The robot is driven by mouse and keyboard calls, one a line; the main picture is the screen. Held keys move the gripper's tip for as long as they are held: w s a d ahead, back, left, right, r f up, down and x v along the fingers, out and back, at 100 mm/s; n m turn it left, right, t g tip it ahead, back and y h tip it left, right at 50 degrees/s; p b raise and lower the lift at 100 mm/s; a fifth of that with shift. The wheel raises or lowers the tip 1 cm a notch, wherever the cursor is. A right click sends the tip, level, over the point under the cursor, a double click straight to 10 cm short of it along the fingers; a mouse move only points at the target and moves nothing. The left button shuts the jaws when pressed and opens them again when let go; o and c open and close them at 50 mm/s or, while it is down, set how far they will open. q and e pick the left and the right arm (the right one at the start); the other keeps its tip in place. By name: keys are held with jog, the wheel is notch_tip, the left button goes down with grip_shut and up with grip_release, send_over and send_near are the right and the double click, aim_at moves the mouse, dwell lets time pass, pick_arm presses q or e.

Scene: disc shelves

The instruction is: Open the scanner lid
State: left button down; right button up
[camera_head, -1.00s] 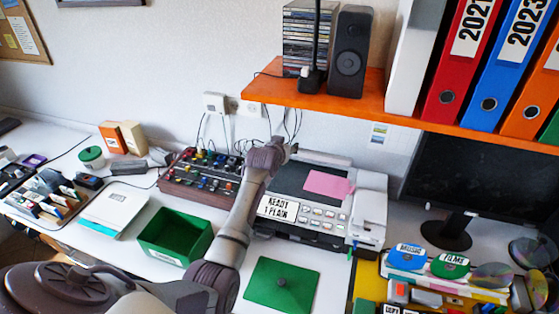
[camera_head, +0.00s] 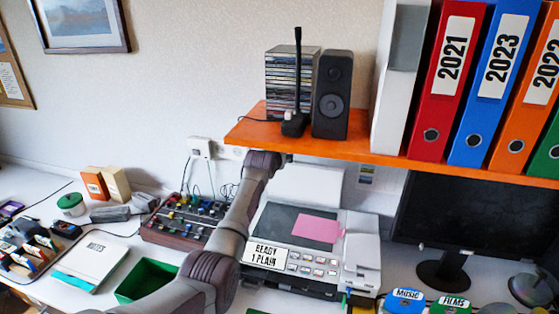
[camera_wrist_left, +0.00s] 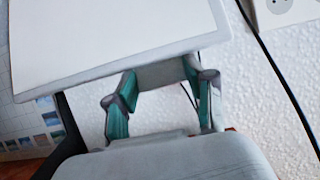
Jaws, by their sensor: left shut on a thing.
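The scanner (camera_head: 355,262) stands on the desk, its dark glass (camera_head: 285,222) uncovered with a pink sheet (camera_head: 318,230) on it. The scanner lid (camera_head: 307,184) stands raised at the back, its white inner face showing, with its upper part hidden by the orange shelf. My left arm reaches up past the scanner's left side, and its gripper is hidden in the head view. In the left wrist view, my left gripper (camera_wrist_left: 162,76) is shut on the edge of the lid (camera_wrist_left: 110,38), teal pads on both sides. My right gripper is not in view.
The orange shelf (camera_head: 345,149) overhangs the scanner, with a speaker (camera_head: 332,95), stacked discs and binders on it. A mixer panel (camera_head: 187,222) is left of the scanner, a green bin (camera_head: 145,280) in front-left, and a monitor (camera_head: 455,215) to the right.

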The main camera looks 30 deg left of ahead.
pick_arm(q)
jog(key=shift+r, duration=0.15)
jog(key=c, duration=0.8)
grip_release()
jog(key=o, duration=0.4)
jog(key=shift+w, duration=0.1)
jog(key=v, duration=0.7)
jog(key=shift+s, duration=0.25)
